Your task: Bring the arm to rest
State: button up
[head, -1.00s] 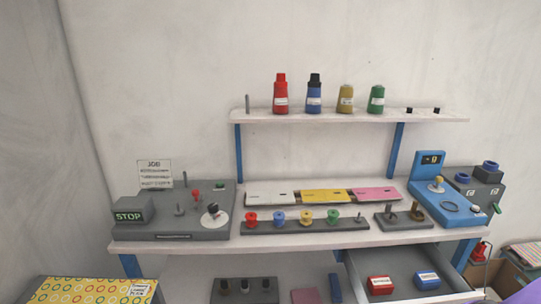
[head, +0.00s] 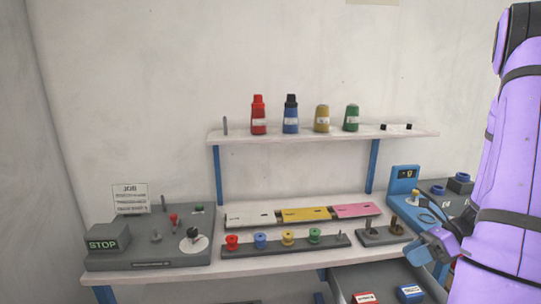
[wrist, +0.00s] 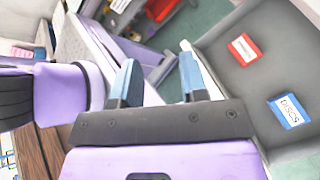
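My purple arm (head: 505,165) stands raised along the right edge of the head view, bent at the elbow. My gripper (head: 428,247) is low at the right, in front of the bench's right end. In the wrist view my gripper (wrist: 158,76) has its two blue fingers apart, with nothing between them. It points past the open drawer, whose grey floor (wrist: 245,90) shows to the right of the fingers. The arm hides part of the blue device (head: 403,185) and the bench's right end.
The drawer holds a red box (wrist: 243,48) and a blue box (wrist: 287,111). The bench carries a STOP console (head: 102,244), coloured spools (head: 260,240) and three flat plates (head: 305,214). A shelf (head: 300,137) above holds several bottles and cones.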

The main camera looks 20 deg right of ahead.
jog(key=w+a+r+n+g+h, duration=0.2)
jog(key=a+r+n+g+h, duration=0.3)
jog(key=a+r+n, duration=0.85)
jog(key=s+a+r+n+t+h, duration=0.3)
jog(key=a+r+n, duration=0.1)
jog(key=r+n, duration=0.2)
jog(key=s+a+r+n+t+h, duration=0.3)
jog(key=s+a+r+n, duration=0.1)
jog(key=n, duration=0.5)
notch_tip(320, 180, up, 2)
jog(key=shift+s+a+r, duration=0.2)
jog(key=shift+s+a, duration=0.1)
jog(key=shift+a, duration=0.2)
